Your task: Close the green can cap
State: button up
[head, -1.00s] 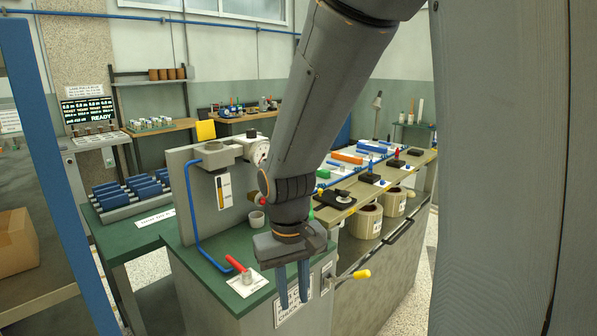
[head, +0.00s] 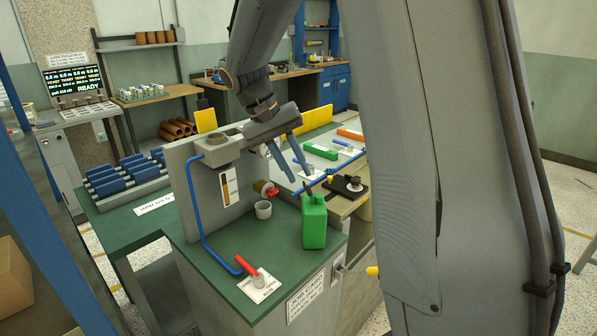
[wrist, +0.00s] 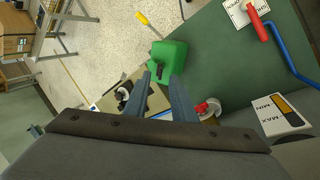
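The green can (head: 314,225) stands upright on the dark green bench top, near its right front edge. A small dark shape shows at its top, but I cannot make out whether the cap is open or shut. My gripper (head: 299,177) is above and just behind the can's top in the head view, fingers pointing down and apart, with nothing seen between them. In the wrist view the green can (wrist: 172,55) shows just beyond the fingertips of my gripper (wrist: 167,72), which partly cover it. Contact cannot be told.
A red-handled valve on a white card (head: 258,284) and a blue pipe (head: 205,240) are to the can's left. A grey cup (head: 263,210) and a red knob (head: 271,191) are close behind it. A black fixture (head: 348,187) is at right.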

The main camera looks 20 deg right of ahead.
aim_at(308, 189)
jog(key=shift+x, duration=1.2)
grip_shut()
jog(key=shift+s+p, duration=0.1)
jog(key=shift+p, duration=0.25)
